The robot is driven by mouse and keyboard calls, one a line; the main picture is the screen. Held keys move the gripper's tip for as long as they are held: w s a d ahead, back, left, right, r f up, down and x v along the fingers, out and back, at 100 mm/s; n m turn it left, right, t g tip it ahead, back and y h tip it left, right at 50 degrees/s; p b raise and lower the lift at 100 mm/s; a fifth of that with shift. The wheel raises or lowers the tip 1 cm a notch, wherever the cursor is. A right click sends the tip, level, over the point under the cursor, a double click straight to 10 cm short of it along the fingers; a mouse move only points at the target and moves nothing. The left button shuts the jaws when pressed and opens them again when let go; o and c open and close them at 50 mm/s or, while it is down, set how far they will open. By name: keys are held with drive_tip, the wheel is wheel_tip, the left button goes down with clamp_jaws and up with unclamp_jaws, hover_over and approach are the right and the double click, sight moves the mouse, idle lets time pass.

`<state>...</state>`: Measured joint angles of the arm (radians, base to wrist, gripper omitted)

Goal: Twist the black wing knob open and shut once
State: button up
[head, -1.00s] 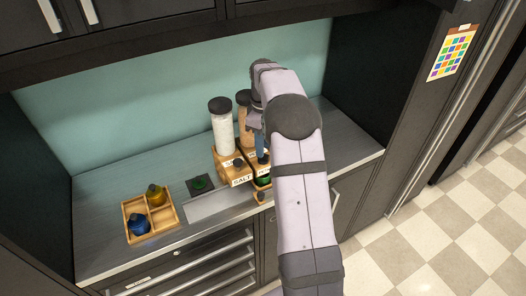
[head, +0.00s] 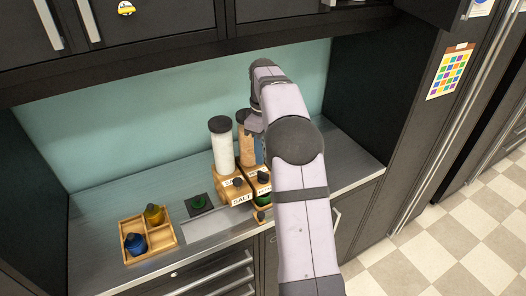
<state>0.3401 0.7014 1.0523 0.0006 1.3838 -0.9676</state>
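Two dispensers stand side by side on the counter, each a clear jar with a black lid on a wooden base. The left one (head: 222,150) holds white contents and has a SALT label; the right one (head: 243,140) holds tan contents, and its label is partly unreadable. A small dark knob (head: 237,182) is on the left base and another dark knob (head: 263,177) on the right base. I cannot tell their wing shapes at this size. My gripper (head: 260,152) is just above the right knob, in front of the right jar. My arm hides much of it, so its opening is unclear.
A wooden divided tray (head: 163,236) holds a blue and a yellow bottle-like item. Another green item (head: 263,199) is below the right dispenser. Cupboards hang above; the counter's back left is clear.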

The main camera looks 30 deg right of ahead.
drive_tip(key=shift+r+p, duration=1.85)
drive_tip(key=shift+p, duration=0.05)
drive_tip(key=shift+s+a+r+p, duration=0.2)
drive_tip(key=shift+s+r, duration=0.3)
drive_tip(key=shift+r, duration=0.3)
drive_tip(key=shift+s+a+r+p, duration=0.2)
drive_tip(key=shift+s+r, duration=0.25)
drive_tip(key=shift+r, duration=0.4)
drive_tip(key=shift+s+a+r+p, duration=0.1)
drive_tip(key=shift+s+r+p, duration=0.15)
drive_tip(key=shift+s+r, duration=0.4)
drive_tip(key=shift+w+r, duration=0.15)
